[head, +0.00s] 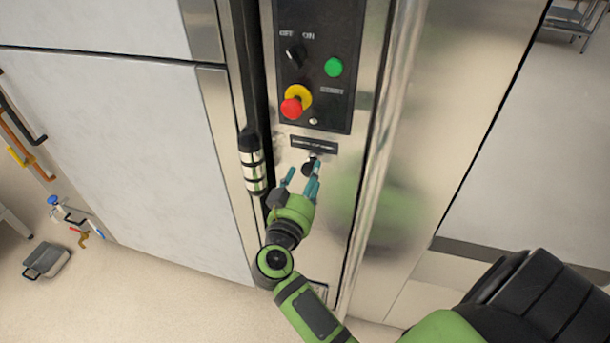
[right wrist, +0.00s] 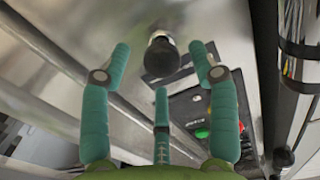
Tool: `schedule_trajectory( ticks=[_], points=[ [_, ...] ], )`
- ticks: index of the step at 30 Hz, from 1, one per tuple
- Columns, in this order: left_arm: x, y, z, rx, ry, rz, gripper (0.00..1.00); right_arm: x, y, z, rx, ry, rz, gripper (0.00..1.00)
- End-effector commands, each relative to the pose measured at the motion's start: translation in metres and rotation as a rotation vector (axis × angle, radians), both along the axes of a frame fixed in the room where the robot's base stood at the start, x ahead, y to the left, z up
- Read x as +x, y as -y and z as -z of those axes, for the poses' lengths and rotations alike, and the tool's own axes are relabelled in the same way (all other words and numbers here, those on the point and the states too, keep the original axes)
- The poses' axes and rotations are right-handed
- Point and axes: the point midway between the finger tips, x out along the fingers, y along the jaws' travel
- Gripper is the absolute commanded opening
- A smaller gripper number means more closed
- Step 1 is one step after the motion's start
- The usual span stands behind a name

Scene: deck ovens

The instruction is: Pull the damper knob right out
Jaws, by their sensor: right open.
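The damper knob (head: 307,168) is a small dark round knob on the steel panel, just below a black label plate (head: 314,143). In the right wrist view the black knob (right wrist: 162,57) sits on a short metal stem. My right gripper (head: 303,177) is at the panel, with its teal fingers spread around the knob. In the right wrist view one finger is on each side of the knob and a third is below it in the picture. Gaps show between fingers and knob, so it is not held. Part of the knob is hidden by fingers in the head view. My left gripper is not in view.
Above the knob, the black control panel (head: 345,60) carries a green button (head: 333,67), a red emergency stop (head: 292,106) and a black rotary switch (head: 296,56). A dark vertical bar (head: 251,140) is to the left. A polished vertical rail (head: 380,150) is to the right.

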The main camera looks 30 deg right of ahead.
Motion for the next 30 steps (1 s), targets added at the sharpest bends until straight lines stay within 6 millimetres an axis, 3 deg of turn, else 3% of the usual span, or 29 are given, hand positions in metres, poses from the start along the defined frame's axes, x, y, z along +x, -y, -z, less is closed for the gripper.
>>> schedule_trajectory(
  ticks=[6,16,18,21,26,30],
  points=[
    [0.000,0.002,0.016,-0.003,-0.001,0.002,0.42,0.016,0.018,0.002,-0.002,0.003,-0.001,0.61],
    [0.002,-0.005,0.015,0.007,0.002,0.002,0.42,0.019,0.021,0.000,-0.001,0.001,-0.002,0.61],
    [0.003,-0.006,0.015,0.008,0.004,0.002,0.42,0.019,0.021,0.000,-0.001,0.001,-0.002,0.33],
    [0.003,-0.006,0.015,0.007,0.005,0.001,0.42,0.019,0.021,0.000,-0.001,0.001,-0.002,0.00],
    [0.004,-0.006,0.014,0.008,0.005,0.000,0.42,0.019,0.021,0.000,-0.001,0.001,-0.001,0.00],
    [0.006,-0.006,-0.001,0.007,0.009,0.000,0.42,0.018,0.021,-0.005,-0.002,-0.004,0.000,0.00]
  ],
)
